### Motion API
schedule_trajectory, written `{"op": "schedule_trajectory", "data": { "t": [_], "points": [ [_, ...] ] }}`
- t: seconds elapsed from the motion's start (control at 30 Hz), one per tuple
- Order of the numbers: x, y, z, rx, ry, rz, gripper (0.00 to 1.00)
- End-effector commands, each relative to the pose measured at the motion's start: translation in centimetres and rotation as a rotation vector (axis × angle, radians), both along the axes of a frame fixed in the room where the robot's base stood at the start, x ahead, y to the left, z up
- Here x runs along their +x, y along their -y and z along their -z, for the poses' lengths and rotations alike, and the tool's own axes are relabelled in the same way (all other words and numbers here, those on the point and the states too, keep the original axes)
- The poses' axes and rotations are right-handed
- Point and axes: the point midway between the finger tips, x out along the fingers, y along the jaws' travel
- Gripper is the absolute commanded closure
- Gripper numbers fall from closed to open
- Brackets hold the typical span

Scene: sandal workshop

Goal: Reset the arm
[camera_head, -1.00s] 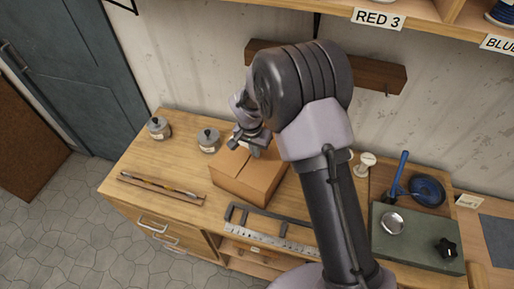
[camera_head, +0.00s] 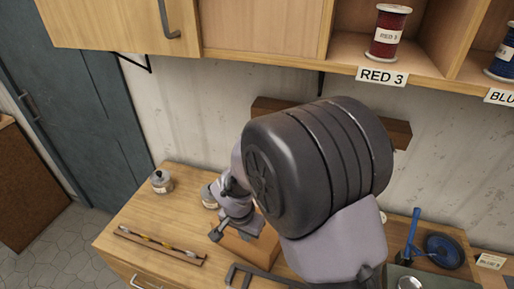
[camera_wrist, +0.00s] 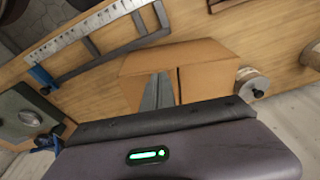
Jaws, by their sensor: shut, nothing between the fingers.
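My gripper (camera_head: 230,230) hangs above the workbench in the head view, in front of and over a brown cardboard box (camera_head: 252,253). My own arm covers much of the middle of that view. In the wrist view the grey fingers of my gripper (camera_wrist: 158,92) are together with nothing held, and the cardboard box (camera_wrist: 205,62) lies beyond them. I cannot tell the exact gap between fingertips and box.
On the bench (camera_head: 135,215) are a lidded jar (camera_head: 161,181), a tray with a thin tool (camera_head: 160,246), a blue tool (camera_head: 413,236) and a blue dish (camera_head: 444,250). A shelf with a red spool (camera_head: 389,35) hangs above. A metal ruler (camera_wrist: 85,30) shows in the wrist view.

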Motion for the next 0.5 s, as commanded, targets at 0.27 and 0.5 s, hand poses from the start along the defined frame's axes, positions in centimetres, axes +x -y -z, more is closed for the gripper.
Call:
{"op": "schedule_trajectory", "data": {
  "t": [0.27,0.5],
  "points": [
    [-6.5,11.3,-6.6,0.13,0.156,0.022,1.0],
    [-15.9,14.8,-6.0,0.206,0.322,-0.045,1.0]
  ]
}}
